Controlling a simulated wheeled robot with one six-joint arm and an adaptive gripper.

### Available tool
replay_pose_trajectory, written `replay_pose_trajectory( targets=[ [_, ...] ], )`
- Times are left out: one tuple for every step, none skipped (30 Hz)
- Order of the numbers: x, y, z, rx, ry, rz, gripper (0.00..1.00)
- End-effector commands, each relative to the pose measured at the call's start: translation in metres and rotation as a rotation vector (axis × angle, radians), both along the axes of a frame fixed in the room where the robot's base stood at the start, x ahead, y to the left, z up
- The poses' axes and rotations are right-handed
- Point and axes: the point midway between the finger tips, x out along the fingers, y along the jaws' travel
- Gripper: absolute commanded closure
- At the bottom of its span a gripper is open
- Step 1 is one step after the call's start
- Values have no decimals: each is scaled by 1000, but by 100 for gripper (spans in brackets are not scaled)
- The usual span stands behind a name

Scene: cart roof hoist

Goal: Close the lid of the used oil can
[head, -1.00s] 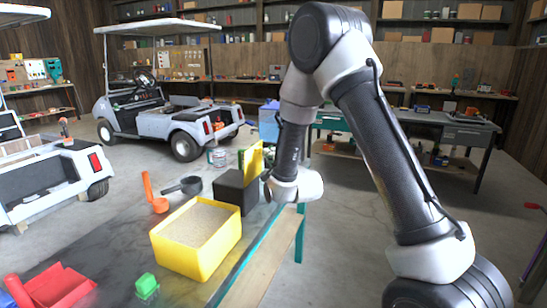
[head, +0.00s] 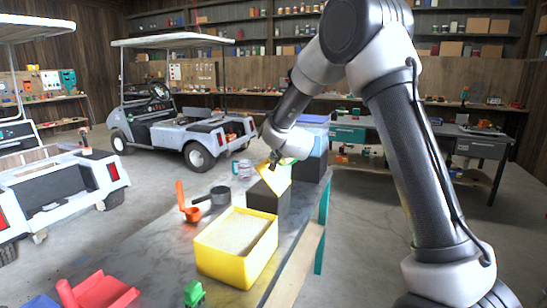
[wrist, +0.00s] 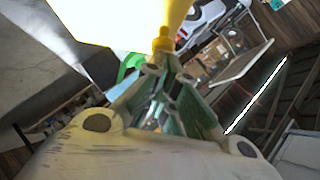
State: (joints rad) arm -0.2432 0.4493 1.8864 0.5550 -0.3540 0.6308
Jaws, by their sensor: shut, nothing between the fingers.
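The used oil can is a dark box (head: 268,200) on the bench, right behind the yellow bin. Its yellow lid (head: 276,178) stands open and slanted above the box. My gripper (head: 273,160) is at the upper part of the lid, small and partly hidden by my wrist. In the wrist view the lid (wrist: 120,18) fills the upper left, bright and close. My gripper's fingers (wrist: 162,62) are shut and empty there, their tips at a small yellow part by the lid's edge. Whether they touch it I cannot tell.
A yellow bin of pale granules (head: 222,262) stands in front of the can. An orange scoop (head: 188,208) and a dark pan (head: 215,198) lie left. A red dustpan (head: 98,292) and a green block (head: 194,293) are nearer. A blue-topped dark box (head: 310,155) stands behind.

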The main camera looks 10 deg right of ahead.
Motion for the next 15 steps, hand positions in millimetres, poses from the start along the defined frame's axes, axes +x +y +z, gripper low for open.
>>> replay_pose_trajectory(
  targets=[
    [4, 1, -2, 0, 0, 0, 100],
    [6, 2, -3, 0, 0, 0, 100],
    [9, 4, -5, -1, -1, 1, 100],
    [11, 6, -6, -1, 0, 2, 100],
    [13, 8, -7, 0, 0, 2, 100],
    [16, 12, -9, 1, 0, 1, 100],
    [18, 15, -11, 0, -1, 2, 100],
    [20, 18, -13, -1, 0, 2, 100],
    [23, 22, -16, 0, 0, 2, 100],
    [25, 24, -18, 0, -1, 2, 100],
    [27, 27, -20, 0, 0, 2, 100],
    [30, 30, -24, 0, 0, 2, 100],
    [31, 33, -26, 0, 0, 2, 100],
    [33, 36, -28, 0, 0, 2, 100],
    [35, 39, -32, 0, 0, 2, 100]
  ],
)
